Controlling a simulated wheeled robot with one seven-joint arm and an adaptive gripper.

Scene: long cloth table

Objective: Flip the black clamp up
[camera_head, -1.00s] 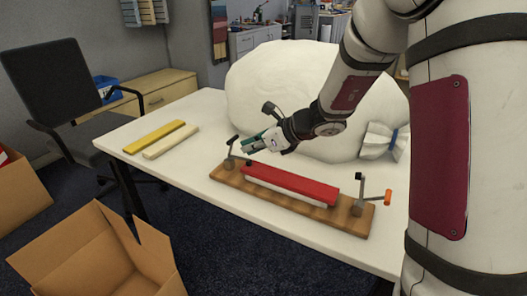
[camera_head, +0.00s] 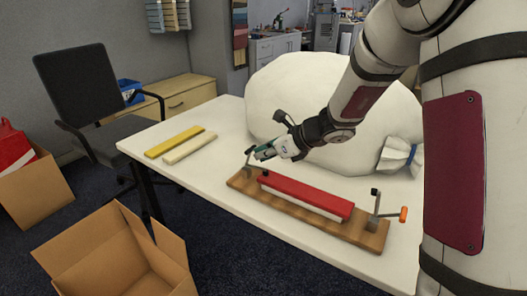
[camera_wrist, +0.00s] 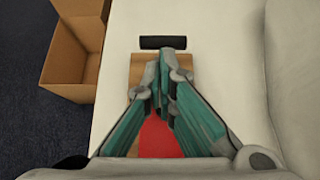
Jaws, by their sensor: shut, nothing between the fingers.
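The black clamp (camera_head: 249,151) stands at the left end of a wooden board (camera_head: 235,183). Its black handle is raised on a metal stem, and a small dark piece shows low by the red bar's left end. In the wrist view the black handle (camera_wrist: 163,43) lies crosswise just beyond my fingertips. My gripper (camera_head: 257,156) is shut and empty, close beside the handle on its right in the head view. In the wrist view my gripper (camera_wrist: 165,62) is over the board, with a small gap to the handle. Contact cannot be told from the head view.
A red-topped bar (camera_head: 310,194) lies along the board. A second clamp with an orange handle (camera_head: 403,214) stands at the right end. A large white sack (camera_head: 320,95) is behind my gripper. Yellow and pale strips (camera_head: 175,142) lie left; an open carton (camera_head: 110,250) is on the floor.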

